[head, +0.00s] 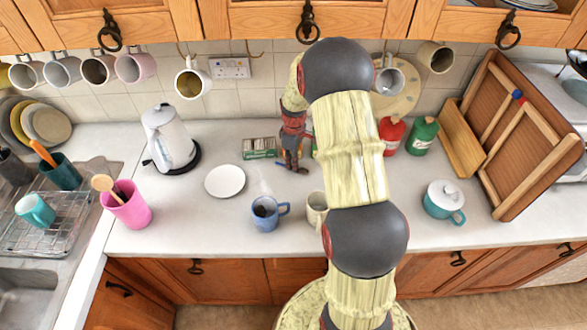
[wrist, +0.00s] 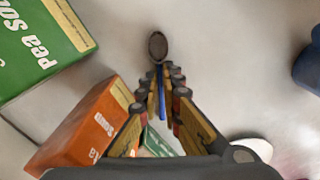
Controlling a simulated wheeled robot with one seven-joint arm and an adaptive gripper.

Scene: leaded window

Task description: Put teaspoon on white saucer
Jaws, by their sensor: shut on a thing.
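The teaspoon, with a dark metal bowl (wrist: 158,46) and a blue handle (wrist: 162,92), lies between my fingers in the wrist view. My gripper (wrist: 160,88) is shut on its handle, and the bowl sticks out past the fingertips. In the head view my gripper (head: 292,166) is low over the counter, and the spoon is barely visible there. The white saucer (head: 225,181) lies empty on the counter, left of and a little nearer than my gripper. Its pale edge appears to show at the lower right of the wrist view (wrist: 255,147).
Soup boxes stand close to my gripper: a green pea soup box (wrist: 40,45), an orange one (wrist: 80,125) and another green one (head: 258,148). A blue mug (head: 265,214) stands in front of the saucer. A white kettle (head: 168,138) is behind left.

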